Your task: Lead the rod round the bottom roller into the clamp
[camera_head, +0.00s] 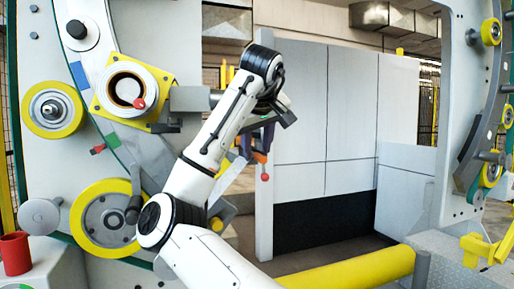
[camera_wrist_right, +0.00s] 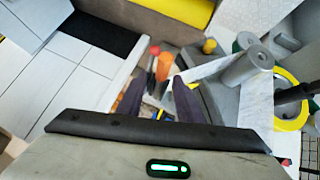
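My right gripper (camera_head: 258,143) hangs at the end of the white arm in the middle of the head view, pointing down. In the right wrist view its two dark purple fingers (camera_wrist_right: 158,98) stand apart. An orange piece (camera_head: 260,157) with a red ball (camera_head: 264,177) below it shows just by the fingertips. In the wrist view the orange piece (camera_wrist_right: 163,68) and red ball (camera_wrist_right: 155,50) lie beyond the gap, beside a dark slim part. I cannot tell whether this is the rod. A large yellow-rimmed roller (camera_head: 82,222) is at lower left. The clamp cannot be made out. My left gripper is not in view.
A grey machine panel (camera_head: 40,70) with several yellow-rimmed wheels stands at left, partly behind my arm. A yellow horizontal cylinder (camera_head: 350,268) crosses the bottom. A red cup (camera_head: 15,254) stands at lower left. Pale wall panels (camera_head: 350,110) stand behind; another machine frame is at right.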

